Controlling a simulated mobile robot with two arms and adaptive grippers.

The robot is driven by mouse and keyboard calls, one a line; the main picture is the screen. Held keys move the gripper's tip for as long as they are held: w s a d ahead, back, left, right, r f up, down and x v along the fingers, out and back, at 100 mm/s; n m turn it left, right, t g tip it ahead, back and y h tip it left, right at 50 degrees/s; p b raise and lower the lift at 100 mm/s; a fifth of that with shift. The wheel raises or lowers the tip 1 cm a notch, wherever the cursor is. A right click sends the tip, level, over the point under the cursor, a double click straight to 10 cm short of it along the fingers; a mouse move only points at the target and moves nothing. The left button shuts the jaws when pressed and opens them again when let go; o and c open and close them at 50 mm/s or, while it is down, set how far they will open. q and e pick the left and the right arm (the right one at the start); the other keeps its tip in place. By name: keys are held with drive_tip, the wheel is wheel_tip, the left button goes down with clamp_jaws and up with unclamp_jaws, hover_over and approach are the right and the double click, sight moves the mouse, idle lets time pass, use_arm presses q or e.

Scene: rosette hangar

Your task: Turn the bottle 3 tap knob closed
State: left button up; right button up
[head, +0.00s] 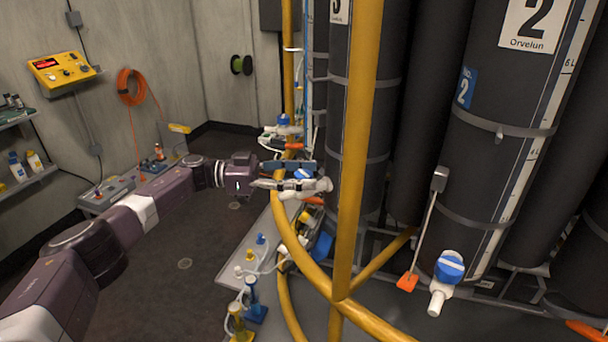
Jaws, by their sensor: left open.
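Bottle 3 (343,120) is a tall dark cylinder partly hidden behind a yellow rail. A blue tap knob (303,173) shows low at its left side, between the fingers of my left gripper (316,176). The left gripper is open, its arm reaching in from the left. I cannot tell whether the fingers touch the knob. My right gripper is not in view.
The yellow rail (358,110) curves in front of bottle 3. Bottle 2 (500,130) stands right with its own blue-knobbed tap (450,266). Another blue-topped tap (283,120) is farther back. A pale bench (232,275) holds small pumps. Floor at left is open.

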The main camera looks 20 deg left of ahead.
use_arm(q)
drive_tip(key=v, duration=1.2)
